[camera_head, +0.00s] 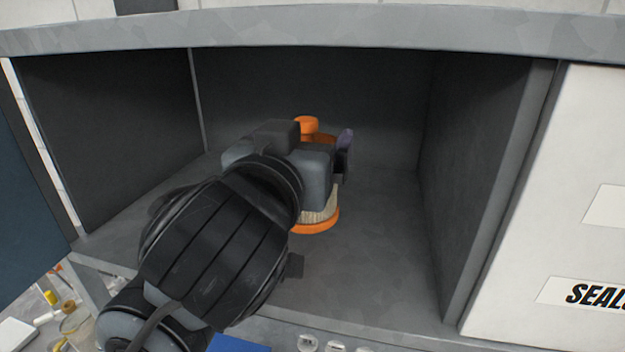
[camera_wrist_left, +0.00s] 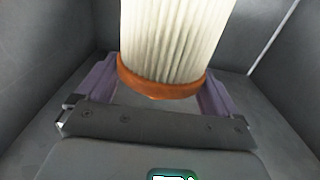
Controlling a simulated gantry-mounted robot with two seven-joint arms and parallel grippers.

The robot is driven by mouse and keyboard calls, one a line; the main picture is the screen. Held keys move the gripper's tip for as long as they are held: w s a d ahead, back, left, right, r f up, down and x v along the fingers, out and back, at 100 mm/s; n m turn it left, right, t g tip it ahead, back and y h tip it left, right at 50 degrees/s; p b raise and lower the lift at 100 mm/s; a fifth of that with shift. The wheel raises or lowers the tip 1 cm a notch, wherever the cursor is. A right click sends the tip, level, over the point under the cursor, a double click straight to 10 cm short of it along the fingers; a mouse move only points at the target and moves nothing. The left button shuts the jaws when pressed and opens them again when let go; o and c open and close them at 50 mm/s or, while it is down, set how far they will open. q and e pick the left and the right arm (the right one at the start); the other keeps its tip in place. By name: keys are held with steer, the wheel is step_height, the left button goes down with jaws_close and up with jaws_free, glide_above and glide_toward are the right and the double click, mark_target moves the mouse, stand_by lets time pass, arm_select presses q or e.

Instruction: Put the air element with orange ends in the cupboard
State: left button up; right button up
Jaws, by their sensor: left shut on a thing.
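The air element with orange ends (camera_head: 315,222) is inside the open grey cupboard (camera_head: 390,280), near the middle of its floor. It looks upright, with its lower orange end at or just above the floor; I cannot tell whether it touches. My left gripper (camera_head: 325,150) reaches in from the front left and hides most of the element. In the left wrist view the pleated cream body (camera_wrist_left: 175,40) and one orange end (camera_wrist_left: 160,82) sit between the purple fingers of my left gripper (camera_wrist_left: 158,90), which is shut on it. My right gripper is not in view.
Dark side walls (camera_head: 485,160) and a back wall enclose the cupboard, with free floor right of the element. A grey top edge (camera_head: 350,28) runs above the opening. A white panel with a "SEALS" label (camera_head: 590,293) stands at right. Small items (camera_head: 70,320) lie below left.

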mark_target(308, 223)
arm_select(q)
steer(key=shift+f+b, duration=1.4)
steer(key=shift+f, duration=0.35)
steer(key=shift+a+f+b, duration=0.1)
steer(key=shift+f+b, duration=0.2)
steer(key=shift+f, duration=0.05)
steer(key=shift+w, duration=0.15)
steer(key=shift+d+r, duration=0.1)
steer(key=shift+d, duration=0.1)
steer(key=o, duration=1)
steer(key=shift+f, duration=0.25)
steer(key=shift+o, duration=0.5)
steer(key=shift+r, duration=0.15)
